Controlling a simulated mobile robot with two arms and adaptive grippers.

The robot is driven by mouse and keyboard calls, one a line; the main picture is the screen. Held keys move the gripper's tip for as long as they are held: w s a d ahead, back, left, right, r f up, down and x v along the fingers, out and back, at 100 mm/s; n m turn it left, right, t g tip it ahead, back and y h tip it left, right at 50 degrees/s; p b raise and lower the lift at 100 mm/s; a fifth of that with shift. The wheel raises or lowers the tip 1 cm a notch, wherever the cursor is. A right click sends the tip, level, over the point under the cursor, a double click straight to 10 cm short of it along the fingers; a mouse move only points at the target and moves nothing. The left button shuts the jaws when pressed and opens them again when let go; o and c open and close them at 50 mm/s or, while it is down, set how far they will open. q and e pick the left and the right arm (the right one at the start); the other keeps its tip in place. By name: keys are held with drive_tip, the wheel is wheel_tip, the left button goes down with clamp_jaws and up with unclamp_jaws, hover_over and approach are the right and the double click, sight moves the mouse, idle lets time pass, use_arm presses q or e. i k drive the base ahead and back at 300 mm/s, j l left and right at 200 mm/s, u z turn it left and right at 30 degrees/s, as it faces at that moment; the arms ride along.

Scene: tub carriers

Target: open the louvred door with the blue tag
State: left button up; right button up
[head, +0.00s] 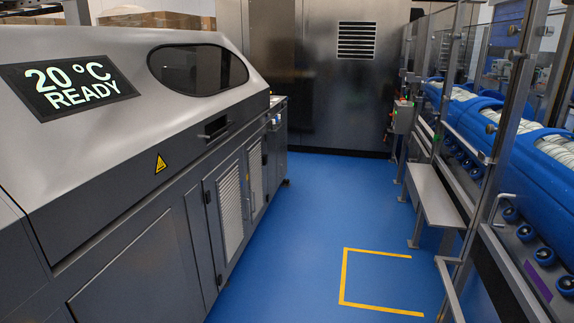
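A grey machine (120,130) on the left has two louvred doors low in its side. The nearer louvred door (231,214) has pale slats, dark hinges on its left edge and a slim handle (249,208) on its right. The farther louvred door (256,176) is narrower in view. Both look shut. I cannot make out a blue tag on either. Neither of my grippers is in view.
Blue floor (300,220) lies clear along the machine, with a yellow floor marking (345,275). On the right are a metal bench (433,194), guard posts and panels, and a blue tub conveyor (500,120). A steel wall (345,95) with a vent closes the back.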

sight(224, 188)
drive_tip(key=i+l, duration=0.1)
drive_tip(key=i, duration=0.55)
drive_tip(key=i+l+u, duration=0.1)
drive_tip(key=i, duration=0.55)
